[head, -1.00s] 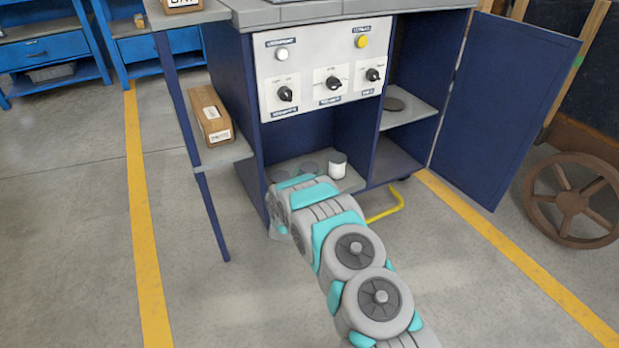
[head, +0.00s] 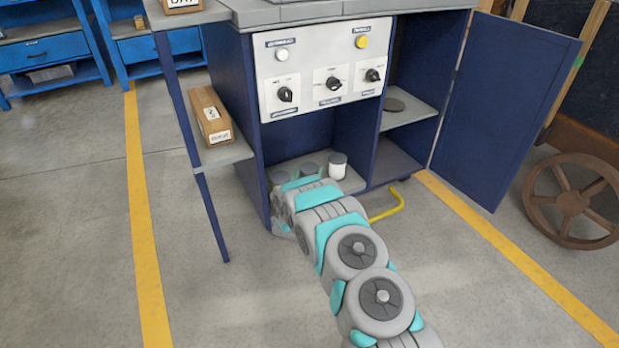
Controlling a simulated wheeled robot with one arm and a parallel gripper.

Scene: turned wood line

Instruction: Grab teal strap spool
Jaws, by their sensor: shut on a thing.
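I cannot make out a teal strap spool in the head view; the teal patches I see are on my own arm. My arm reaches from the bottom right to the lower front of the blue cabinet (head: 355,130). Its far end is at the left of the bottom shelf (head: 352,181). My gripper's fingers are hidden behind my wrist, and so is anything between them.
A control panel (head: 325,68) with knobs sits above the opening. A cardboard box (head: 211,117) lies on the left side shelf. A spoked wheel (head: 573,200) stands far right. Floor at left is clear.

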